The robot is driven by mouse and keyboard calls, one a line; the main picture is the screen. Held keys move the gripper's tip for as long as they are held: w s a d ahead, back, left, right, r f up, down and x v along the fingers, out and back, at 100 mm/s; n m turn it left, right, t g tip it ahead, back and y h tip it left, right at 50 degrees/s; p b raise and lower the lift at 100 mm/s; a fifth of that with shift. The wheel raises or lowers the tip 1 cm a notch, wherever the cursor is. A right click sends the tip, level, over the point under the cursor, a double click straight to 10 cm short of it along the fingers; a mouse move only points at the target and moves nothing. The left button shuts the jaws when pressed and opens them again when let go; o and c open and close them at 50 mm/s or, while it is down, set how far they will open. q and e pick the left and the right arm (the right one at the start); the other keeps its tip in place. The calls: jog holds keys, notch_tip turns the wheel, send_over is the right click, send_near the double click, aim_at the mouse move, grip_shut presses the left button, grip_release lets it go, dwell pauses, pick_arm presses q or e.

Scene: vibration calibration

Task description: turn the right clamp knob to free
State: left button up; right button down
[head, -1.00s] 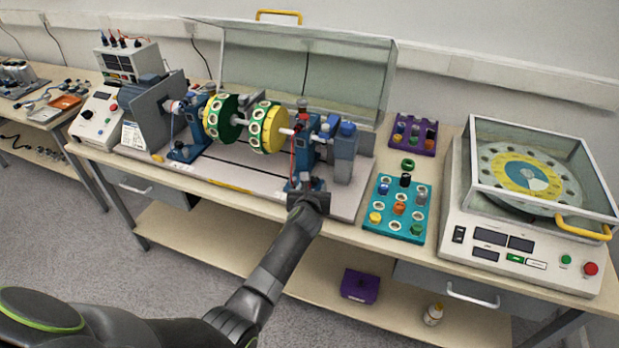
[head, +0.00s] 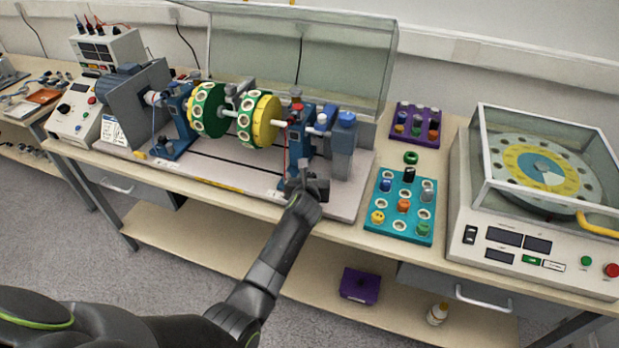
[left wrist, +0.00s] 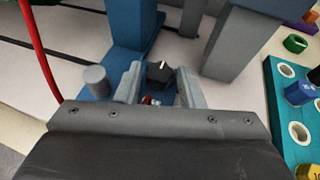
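The right clamp knob (left wrist: 160,73) is a small black knob with a white pointer line, on the blue foot (left wrist: 136,32) of the right bearing stand (head: 299,138). In the left wrist view the pointer aims up, away from me. My left gripper (left wrist: 158,88) is open, with one grey finger on each side of the knob. I cannot tell whether either finger touches it. In the head view my left gripper (head: 307,182) is low at the front of the right stand and hides the knob. My right gripper is not in view.
The rotor with green and yellow discs (head: 258,118) lies left of the stand. A grey-blue post (head: 342,150) stands close on the right. A red cable (left wrist: 38,50) hangs left of my gripper. A teal tray (head: 376,222) and a covered balancing machine (head: 470,215) are further right.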

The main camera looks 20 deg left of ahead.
pick_arm(q)
jog(key=c, duration=0.6)
jog(key=shift+o, duration=0.2)
jog(key=shift+w+d+f+n+g+y+b, duration=0.1)
jog(key=shift+d+n+g+y+b, duration=0.05)
jog(key=shift+n+y+b, duration=0.5)
jog(key=shift+d+f+n+g+y+b, duration=0.1)
jog(key=shift+d+n+g+y+b, duration=0.05)
jog(key=shift+n+y+b, duration=0.5)
jog(key=n+g+y+b, duration=0.2)
jog(key=n+y+b, duration=0.1)
jog(key=shift+w+d+y, duration=0.2)
jog(key=shift+y, duration=0.1)
jog(key=n+g+y+b, duration=0.1)
jog(key=b, duration=0.1)
jog(key=n+g+y+b, duration=0.1)
jog(key=n+g+b, duration=0.1)
jog(key=n+g+y+b, duration=0.1)
jog(key=n+g+b, duration=0.1)
jog(key=b, duration=0.1)
jog(key=shift+w+d, duration=0.15)
jog(key=shift+w, duration=0.2)
jog(key=shift+n+g+y+b, duration=0.4)
jog(key=shift+n+g+b, duration=0.2)
jog(key=shift+b, duration=0.1)
jog(key=shift+r+n+g+b, duration=0.1)
jog(key=shift+n+g+b, duration=0.25)
jog(key=shift+b, duration=0.3)
